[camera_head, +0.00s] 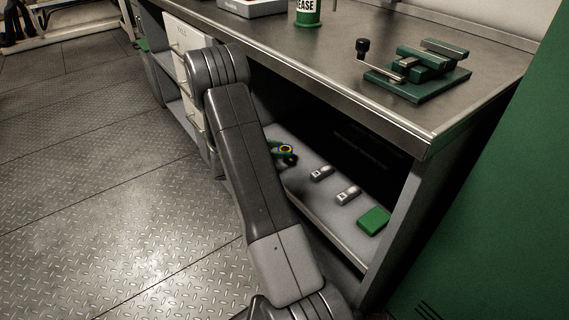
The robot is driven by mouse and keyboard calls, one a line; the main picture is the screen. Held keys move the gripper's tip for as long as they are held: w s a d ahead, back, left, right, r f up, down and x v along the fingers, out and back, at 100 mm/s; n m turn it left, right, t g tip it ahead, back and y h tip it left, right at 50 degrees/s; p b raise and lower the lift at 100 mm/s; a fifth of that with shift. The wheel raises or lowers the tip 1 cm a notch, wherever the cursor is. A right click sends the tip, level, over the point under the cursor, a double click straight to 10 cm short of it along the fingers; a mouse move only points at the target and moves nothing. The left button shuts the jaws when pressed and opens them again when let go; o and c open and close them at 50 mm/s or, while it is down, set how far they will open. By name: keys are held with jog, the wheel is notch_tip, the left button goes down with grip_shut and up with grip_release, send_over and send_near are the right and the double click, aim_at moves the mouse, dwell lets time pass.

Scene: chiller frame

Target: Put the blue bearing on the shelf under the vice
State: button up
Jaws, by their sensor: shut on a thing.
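The vice (418,72) is dark green with a bare metal crank handle and a black knob. It stands on the bench top near the right end. The shelf (335,222) is the pale grey board in the open bay below it. My arm (248,165) crosses the middle of the view in front of the bench and hides the left part of this bay. My gripper is not visible. I cannot make out the blue bearing for certain. A small green and black thing with a yellow ring (286,150) shows beside my arm, too small to identify.
On the shelf are two small metal pieces (348,195) and a green box (373,221) near the front right. The bench top (300,60) has a green-based can (306,14) and a grey tray (251,7). A green cabinet (490,190) closes the right side. The floor at left is clear.

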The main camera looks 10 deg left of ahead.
aim_at(279, 161)
jog(key=shift+f+b, duration=0.75)
jog(key=shift+f, duration=1.75)
jog(key=shift+f, duration=0.2)
jog(key=o, duration=1.1)
jog(key=shift+o, duration=0.2)
jog(key=shift+r, duration=0.25)
jog(key=p+v, duration=0.4)
jog(key=v, duration=0.8)
jog(key=shift+f, duration=0.1)
